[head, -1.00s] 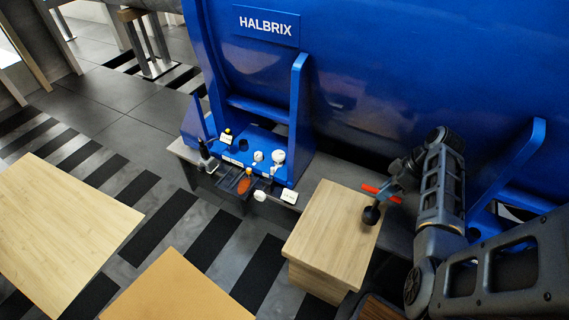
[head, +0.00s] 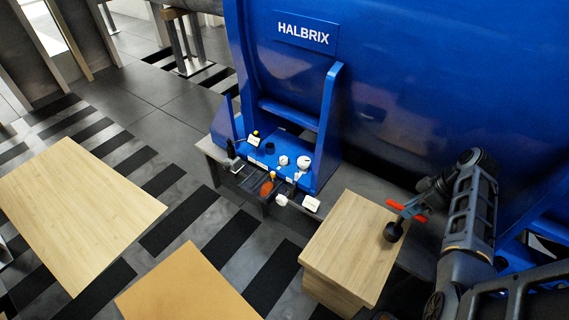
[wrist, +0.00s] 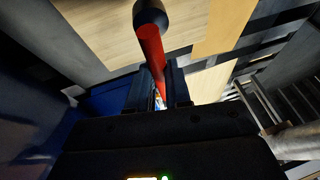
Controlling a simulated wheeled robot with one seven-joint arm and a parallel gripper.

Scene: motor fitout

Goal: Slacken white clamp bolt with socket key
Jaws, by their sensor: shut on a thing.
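My gripper (head: 408,211) is shut on the socket key, whose red shaft (wrist: 151,50) runs between the fingers (wrist: 158,88) in the wrist view. The key's dark round end (wrist: 150,14) points away from the gripper. In the head view this dark end (head: 393,232) hangs over the right part of a wooden box top. White round bolt-like heads (head: 304,162) and (head: 283,160) sit on the blue motor foot (head: 325,165), left of my gripper and well apart from it. I cannot tell which is the clamp bolt.
A dark tray (head: 258,183) and small white labels (head: 311,204) lie at the foot's front edge. Two wooden tabletops (head: 75,215) and (head: 185,288) are at left. Striped floor lies between.

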